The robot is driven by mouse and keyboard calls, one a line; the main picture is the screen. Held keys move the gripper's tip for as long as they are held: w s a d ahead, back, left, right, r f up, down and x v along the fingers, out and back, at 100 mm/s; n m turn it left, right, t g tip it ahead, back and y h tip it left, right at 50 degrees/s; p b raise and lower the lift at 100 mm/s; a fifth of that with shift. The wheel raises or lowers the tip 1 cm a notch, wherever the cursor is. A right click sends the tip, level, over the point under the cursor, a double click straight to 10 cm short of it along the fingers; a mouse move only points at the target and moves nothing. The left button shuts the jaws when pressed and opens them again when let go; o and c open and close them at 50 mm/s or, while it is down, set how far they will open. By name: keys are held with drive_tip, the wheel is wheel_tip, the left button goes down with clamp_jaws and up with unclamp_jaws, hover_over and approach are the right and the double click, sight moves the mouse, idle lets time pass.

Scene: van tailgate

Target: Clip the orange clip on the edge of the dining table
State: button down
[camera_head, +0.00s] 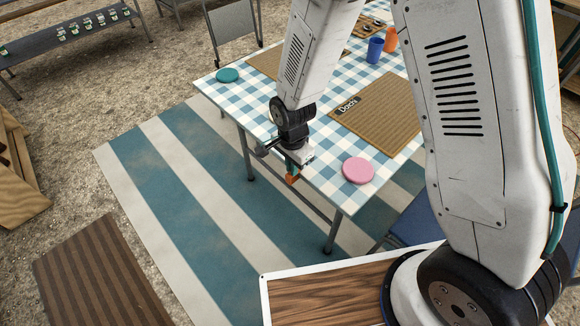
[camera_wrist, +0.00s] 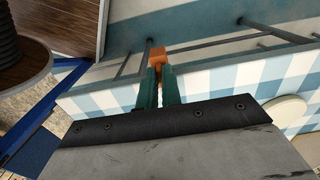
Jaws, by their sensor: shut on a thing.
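The dining table (camera_head: 230,99) has a blue and white checked cloth. My gripper (camera_head: 291,168) is at the table's near long edge, left of the pink disc. It is shut on the orange clip (camera_head: 292,179), which shows small below the fingers. In the wrist view the green fingertips (camera_wrist: 159,82) hold the clip (camera_wrist: 157,57) at their ends, by the cloth's hanging side (camera_wrist: 210,82). Whether the clip touches the table edge I cannot tell. My arm hides part of the table.
A pink disc (camera_head: 358,170) lies near the table's near corner and a teal disc (camera_head: 228,75) at the far left corner. A woven mat (camera_head: 385,108) with a dark name card (camera_head: 348,105), a blue cup (camera_head: 375,50) and an orange cup (camera_head: 391,39) are on the table. A striped rug (camera_head: 180,165) lies below.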

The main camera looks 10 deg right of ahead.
drive_tip(key=shift+w+d, duration=0.25)
drive_tip(key=shift+d, duration=0.1)
idle(0.3)
drive_tip(key=shift+w+d, duration=0.2)
drive_tip(key=shift+d, duration=0.1)
drive_tip(key=shift+w+d, duration=0.25)
drive_tip(key=shift+d, duration=0.15)
idle(0.3)
drive_tip(key=shift+w+d, duration=0.2)
drive_tip(key=shift+d, duration=0.05)
idle(0.4)
drive_tip(key=c, duration=1.5)
unclamp_jaws()
